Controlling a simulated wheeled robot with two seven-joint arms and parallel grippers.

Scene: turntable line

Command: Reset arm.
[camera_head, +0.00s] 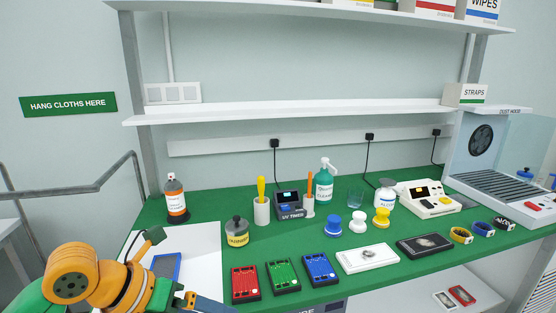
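My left arm, orange and green with dark parts, comes in at the bottom left over the white mat (206,240). Its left gripper (192,301) seems to be at the bottom edge, partly cut off, left of the red tray. Its fingers cannot be made out clearly, nor whether they hold anything. A blue flat item (166,266) shows on the mat behind the arm, partly hidden by it. My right arm and gripper are not in view.
Red (245,284), green (283,276) and blue (321,270) trays line the green bench's front. Behind stand an orange-labelled bottle (175,199), a yellow jar (237,232), a UV timer (290,205) and a teal pump bottle (324,180). A dust hood (490,160) stands right.

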